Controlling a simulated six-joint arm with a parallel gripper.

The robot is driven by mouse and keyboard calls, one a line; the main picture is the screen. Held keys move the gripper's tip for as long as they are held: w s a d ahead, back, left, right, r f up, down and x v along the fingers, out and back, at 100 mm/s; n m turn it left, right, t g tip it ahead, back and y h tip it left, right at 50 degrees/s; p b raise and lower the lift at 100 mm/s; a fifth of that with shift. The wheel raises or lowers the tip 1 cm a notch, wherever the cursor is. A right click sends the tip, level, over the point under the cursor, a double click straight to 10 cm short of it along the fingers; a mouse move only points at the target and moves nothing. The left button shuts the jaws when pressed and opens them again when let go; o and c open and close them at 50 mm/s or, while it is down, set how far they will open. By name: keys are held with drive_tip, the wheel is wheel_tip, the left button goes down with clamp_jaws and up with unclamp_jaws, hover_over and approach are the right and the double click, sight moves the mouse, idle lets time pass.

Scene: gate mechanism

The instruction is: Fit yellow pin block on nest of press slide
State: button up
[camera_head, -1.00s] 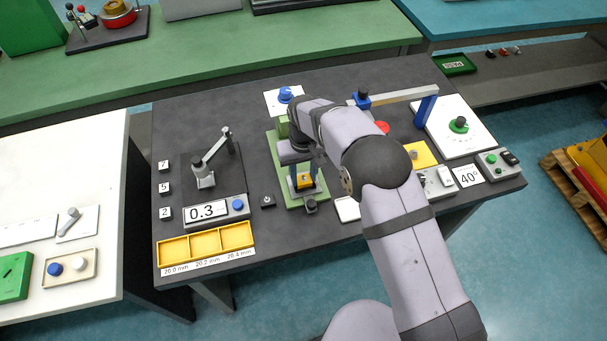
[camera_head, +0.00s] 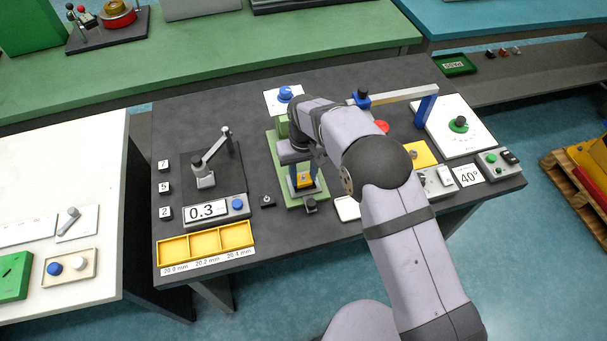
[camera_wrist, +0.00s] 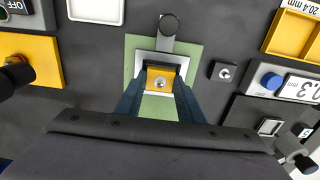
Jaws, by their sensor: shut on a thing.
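The yellow pin block (camera_wrist: 159,82) is between my gripper's fingers (camera_wrist: 158,104) in the wrist view, with a round silver pin on its top face. In the head view the block (camera_head: 304,179) shows as a small yellow patch below my gripper (camera_head: 303,170). My gripper is shut on it. The block is over the grey nest of the press slide (camera_wrist: 154,58), on a green base (camera_wrist: 132,58). Whether the block is seated or slightly above the nest cannot be told. A dark round knob (camera_wrist: 168,25) stands at the slide's end.
A small black switch box (camera_head: 268,200) is left of the press. Farther left are a gauge display (camera_head: 207,211) and a yellow three-part tray (camera_head: 206,261). A white plate (camera_head: 347,209) lies right of the press.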

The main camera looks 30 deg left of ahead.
drive_tip(key=shift+s+d+f, duration=0.1)
drive_tip(key=shift+d+f, duration=0.05)
drive_tip(key=shift+f, duration=0.15)
